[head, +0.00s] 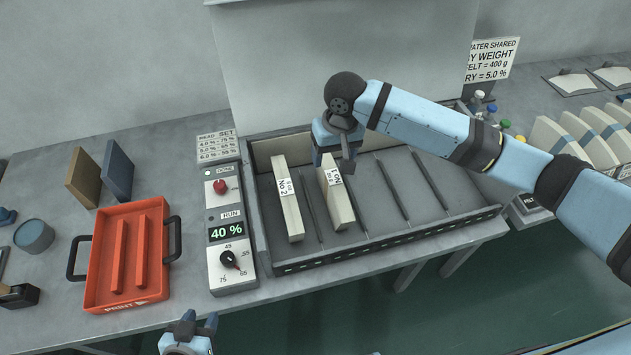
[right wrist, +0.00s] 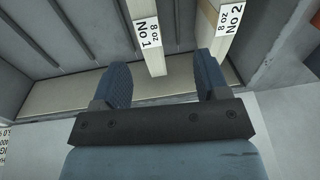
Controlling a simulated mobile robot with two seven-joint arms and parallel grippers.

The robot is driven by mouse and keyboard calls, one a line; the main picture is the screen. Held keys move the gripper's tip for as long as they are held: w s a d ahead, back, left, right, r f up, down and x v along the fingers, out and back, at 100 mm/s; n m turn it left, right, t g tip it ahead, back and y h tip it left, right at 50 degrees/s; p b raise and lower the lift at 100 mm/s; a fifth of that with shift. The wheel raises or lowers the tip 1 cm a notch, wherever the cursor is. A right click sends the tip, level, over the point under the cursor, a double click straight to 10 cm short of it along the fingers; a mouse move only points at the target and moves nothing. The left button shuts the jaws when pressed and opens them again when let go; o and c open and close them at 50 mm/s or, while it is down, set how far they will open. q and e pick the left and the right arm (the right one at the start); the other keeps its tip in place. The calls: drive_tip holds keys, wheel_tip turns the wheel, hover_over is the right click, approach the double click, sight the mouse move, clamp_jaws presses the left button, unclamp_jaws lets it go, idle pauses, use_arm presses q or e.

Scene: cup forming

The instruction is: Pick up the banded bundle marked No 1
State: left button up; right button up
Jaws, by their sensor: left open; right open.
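The bundle marked No 1 (head: 337,200) is a pale bar with a white label band, lying in the grey tray (head: 375,240). It also shows in the right wrist view (right wrist: 155,62), its near end between the open fingers. My right gripper (head: 338,160) is above the far end of this bundle, and its fingers (right wrist: 163,82) are apart with nothing held. The bundle marked No 2 (head: 289,210) lies to the left in the tray; it shows at the right in the right wrist view (right wrist: 210,45). My left gripper (head: 190,325) is open and empty at the bottom edge of the head view.
Thin dividers (head: 397,190) split the tray; the slots right of No 1 look empty. A control box (head: 231,225) reading 40 % stands left of the tray. A red tray (head: 127,255) with black handles lies further left. White blocks (head: 590,140) stand at the right.

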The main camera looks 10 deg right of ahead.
sight(333, 177)
drive_tip(key=shift+h, duration=0.5)
drive_tip(key=f, duration=0.2)
drive_tip(key=w+d+f, duration=0.1)
drive_tip(key=f, duration=0.3)
drive_tip(key=shift+w+d+f, duration=0.15)
drive_tip(key=shift+w+f, duration=0.25)
drive_tip(key=shift+f+p, duration=0.5)
drive_tip(key=shift+f, duration=2.15)
clamp_jaws()
